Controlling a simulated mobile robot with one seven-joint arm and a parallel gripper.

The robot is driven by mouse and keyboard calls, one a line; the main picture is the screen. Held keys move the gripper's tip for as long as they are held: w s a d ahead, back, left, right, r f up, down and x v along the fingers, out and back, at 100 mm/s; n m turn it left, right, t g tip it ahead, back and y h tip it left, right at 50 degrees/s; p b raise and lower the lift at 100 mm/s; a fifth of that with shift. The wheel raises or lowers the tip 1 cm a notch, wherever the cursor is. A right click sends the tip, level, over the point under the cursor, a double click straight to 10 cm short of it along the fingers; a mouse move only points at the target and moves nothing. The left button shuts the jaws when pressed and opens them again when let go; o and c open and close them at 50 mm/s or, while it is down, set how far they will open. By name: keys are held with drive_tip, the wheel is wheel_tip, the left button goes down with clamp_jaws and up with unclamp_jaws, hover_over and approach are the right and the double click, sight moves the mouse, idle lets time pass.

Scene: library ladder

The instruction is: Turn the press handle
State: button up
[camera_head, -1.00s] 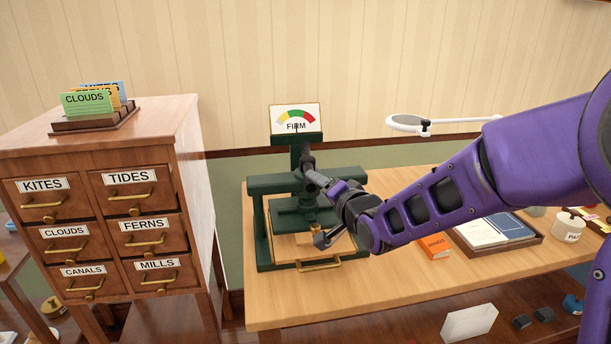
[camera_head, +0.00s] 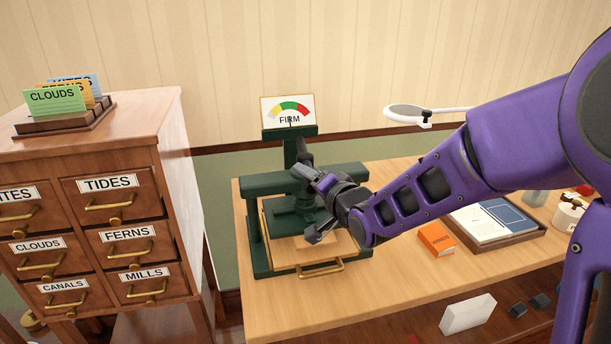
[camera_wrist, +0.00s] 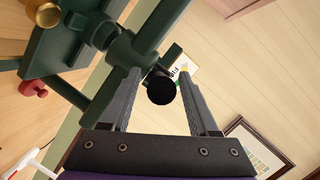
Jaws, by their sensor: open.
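The dark green press (camera_head: 258,225) stands on the wooden table, with a gauge sign (camera_head: 288,109) reading FIRM on top. Its dark handle bar (camera_head: 303,155) slants down from the head toward my gripper (camera_head: 318,208). In the wrist view the handle's round black end (camera_wrist: 161,88) shows between the two fingers of my open gripper (camera_wrist: 159,78). I see a gap on each side of it and no clear contact. In the head view my wrist and fingers hide the handle's lower end and part of the press.
A drawer cabinet (camera_head: 166,150) with labelled brass-handled drawers stands left of the table. An orange book (camera_head: 436,239) and a tray (camera_head: 508,240) with papers lie right of the press. A white magnifier lamp (camera_head: 407,112) is behind my arm. The table front (camera_head: 385,290) is clear.

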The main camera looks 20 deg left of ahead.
drive_tip(key=shift+w, duration=0.15)
clamp_jaws()
idle(0.4)
idle(1.1)
